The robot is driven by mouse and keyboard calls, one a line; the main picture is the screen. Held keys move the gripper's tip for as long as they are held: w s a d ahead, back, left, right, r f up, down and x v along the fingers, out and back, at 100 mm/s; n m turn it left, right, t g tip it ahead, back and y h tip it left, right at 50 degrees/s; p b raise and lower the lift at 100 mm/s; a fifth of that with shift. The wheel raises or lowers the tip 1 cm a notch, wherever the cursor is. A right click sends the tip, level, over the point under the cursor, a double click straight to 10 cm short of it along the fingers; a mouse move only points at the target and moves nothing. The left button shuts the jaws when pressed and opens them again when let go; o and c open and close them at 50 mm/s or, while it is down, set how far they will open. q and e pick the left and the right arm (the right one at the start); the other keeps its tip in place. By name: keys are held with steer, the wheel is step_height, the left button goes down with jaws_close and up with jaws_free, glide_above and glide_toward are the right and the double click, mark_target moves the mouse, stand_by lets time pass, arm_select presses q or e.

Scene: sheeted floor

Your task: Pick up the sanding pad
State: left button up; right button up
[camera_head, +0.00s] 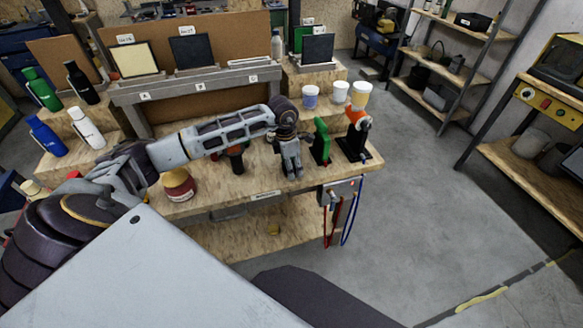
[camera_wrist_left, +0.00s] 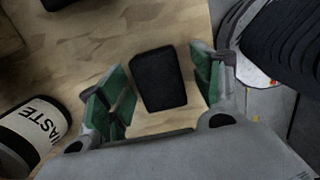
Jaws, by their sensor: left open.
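The sanding pad appears to be the small black rounded block (camera_wrist_left: 158,78) lying on the wooden bench top (camera_wrist_left: 80,45) in the left wrist view. My left gripper (camera_wrist_left: 160,88) is open, with its green-padded fingers on either side of the block. Gaps show between the block and both fingers, and I cannot tell the height above it. In the head view my left gripper (camera_head: 291,172) points down over the front of the bench; the block cannot be made out there. My right gripper is not in view.
A jar labelled WASTE (camera_wrist_left: 32,132) stands left of the gripper in the wrist view. In the head view a green-handled tool (camera_head: 321,142) and an orange-topped tool (camera_head: 355,135) stand right of the gripper. Open floor lies right.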

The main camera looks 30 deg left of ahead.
arm_select(q)
steer(key=shift+c, duration=0.2)
steer(key=c, duration=1.1)
steer(key=shift+o, duration=0.2)
steer(key=shift+r, duration=0.1)
steer(key=shift+r+b, duration=0.35)
steer(key=shift+r, duration=4.6)
steer(key=shift+o, duration=1.4)
steer(key=shift+c, duration=0.8)
steer(key=shift+r, duration=0.1)
